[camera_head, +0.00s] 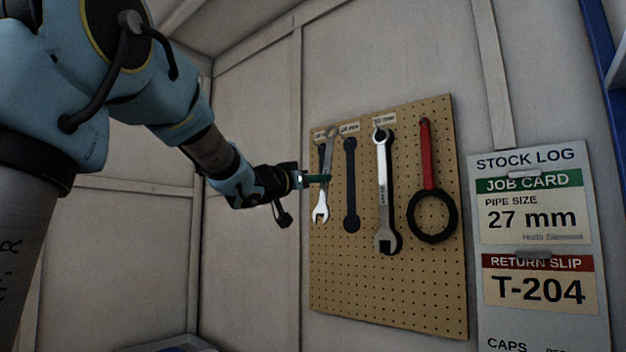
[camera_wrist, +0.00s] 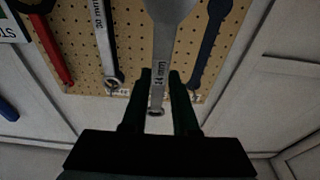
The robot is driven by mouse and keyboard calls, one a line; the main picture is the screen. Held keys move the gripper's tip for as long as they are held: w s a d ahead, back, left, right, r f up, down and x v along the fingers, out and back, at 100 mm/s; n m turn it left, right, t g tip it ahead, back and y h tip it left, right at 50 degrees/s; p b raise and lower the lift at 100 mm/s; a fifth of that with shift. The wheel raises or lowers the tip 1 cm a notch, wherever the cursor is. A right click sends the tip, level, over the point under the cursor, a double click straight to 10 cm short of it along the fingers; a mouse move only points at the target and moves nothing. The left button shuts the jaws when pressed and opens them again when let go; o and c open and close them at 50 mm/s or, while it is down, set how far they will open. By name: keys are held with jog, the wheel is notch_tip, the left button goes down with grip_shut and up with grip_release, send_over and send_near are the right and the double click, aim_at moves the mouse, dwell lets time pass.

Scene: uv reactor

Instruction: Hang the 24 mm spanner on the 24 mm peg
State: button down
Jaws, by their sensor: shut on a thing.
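My gripper (camera_head: 325,179) is shut on the steel 24 mm spanner (camera_head: 321,205) in front of the left part of the pegboard (camera_head: 386,280). The spanner is near upright with its open jaw down and its top tilted a little right. In the wrist view the spanner (camera_wrist: 168,45) lies between my fingers (camera_wrist: 158,85), and its "24 mm" marking is readable. The 24 mm label (camera_head: 349,128) sits above a dark spanner shape (camera_head: 350,185), with no steel spanner over it. The 24 mm peg itself cannot be made out. I cannot tell whether the spanner touches the board.
A steel 30 mm spanner (camera_head: 383,190) hangs right of the 24 mm place. Beyond it hangs a red-handled ring tool (camera_head: 428,155). A dark shape (camera_head: 321,152) at the far left is partly behind the held spanner. A stock log board (camera_head: 540,250) is at right.

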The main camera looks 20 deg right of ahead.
aim_at(325, 183)
jog(key=shift+w+d+f, duration=0.1)
jog(key=shift+w+d, duration=0.3)
jog(key=shift+d, duration=0.4)
jog(key=shift+w+d, duration=0.35)
jog(key=shift+d, duration=0.4)
jog(key=shift+w+d+f, duration=0.1)
jog(key=shift+w+d, duration=0.3)
jog(key=shift+d, duration=0.4)
jog(key=shift+w+d+f, duration=0.3)
jog(key=shift+w+d, duration=0.05)
jog(key=shift+d, duration=0.25)
jog(key=shift+f, duration=0.1)
jog(key=c, duration=0.6)
grip_release()
jog(key=shift+a+f, duration=0.1)
